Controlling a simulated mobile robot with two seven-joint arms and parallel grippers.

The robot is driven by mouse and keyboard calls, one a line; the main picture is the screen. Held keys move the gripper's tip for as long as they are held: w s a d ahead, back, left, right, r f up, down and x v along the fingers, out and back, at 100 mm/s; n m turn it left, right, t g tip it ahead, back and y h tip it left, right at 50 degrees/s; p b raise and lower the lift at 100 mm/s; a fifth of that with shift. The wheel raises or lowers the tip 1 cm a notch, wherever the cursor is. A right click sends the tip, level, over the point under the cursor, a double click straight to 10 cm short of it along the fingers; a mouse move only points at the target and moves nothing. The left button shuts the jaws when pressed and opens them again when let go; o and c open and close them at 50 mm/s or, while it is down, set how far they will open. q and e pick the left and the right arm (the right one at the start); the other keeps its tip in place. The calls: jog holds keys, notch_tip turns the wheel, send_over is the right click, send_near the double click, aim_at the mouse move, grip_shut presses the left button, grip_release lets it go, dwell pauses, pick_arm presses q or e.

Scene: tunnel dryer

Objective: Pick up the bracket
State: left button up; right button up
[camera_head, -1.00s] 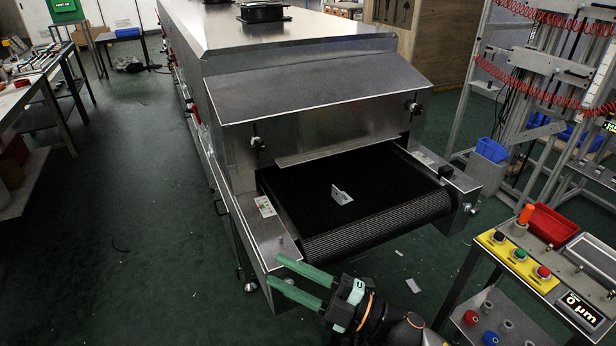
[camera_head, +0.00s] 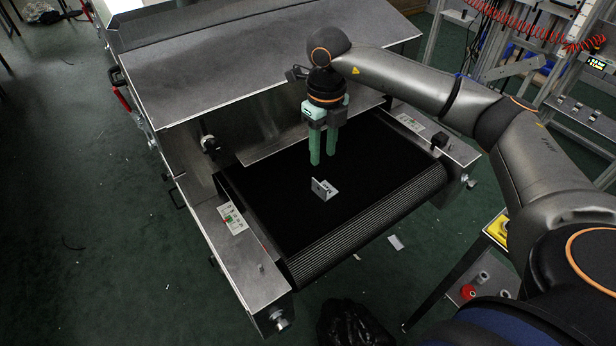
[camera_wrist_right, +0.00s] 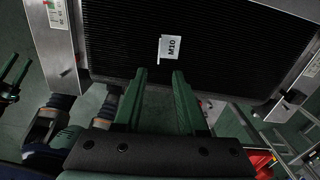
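The bracket (camera_head: 324,189) is a small light grey angled piece on the black belt, near its front end. It also shows in the right wrist view (camera_wrist_right: 171,48), with "M10" on its face. My right gripper (camera_head: 323,159) points down over the belt, just beyond the bracket in the head view. In the right wrist view its green fingers (camera_wrist_right: 158,74) are apart with nothing between them, and the bracket lies ahead of the tips. My left gripper (camera_wrist_right: 14,60) shows at the left edge of the right wrist view, its fingers apart and empty.
The dryer's black conveyor belt (camera_head: 270,175) runs under a sloped metal hood (camera_head: 260,75), close behind my right gripper. Metal side rails (camera_head: 242,245) flank the belt. A control stand (camera_head: 497,228) is at the lower right. The belt around the bracket is bare.

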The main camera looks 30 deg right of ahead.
send_over(321, 187)
jog(key=f, duration=0.6)
jog(key=shift+d+f, duration=0.2)
jog(key=shift+f, duration=0.05)
notch_tip(321, 187, down, 6)
jog(key=shift+w+a+r, duration=0.15)
grip_shut()
dwell(1.1)
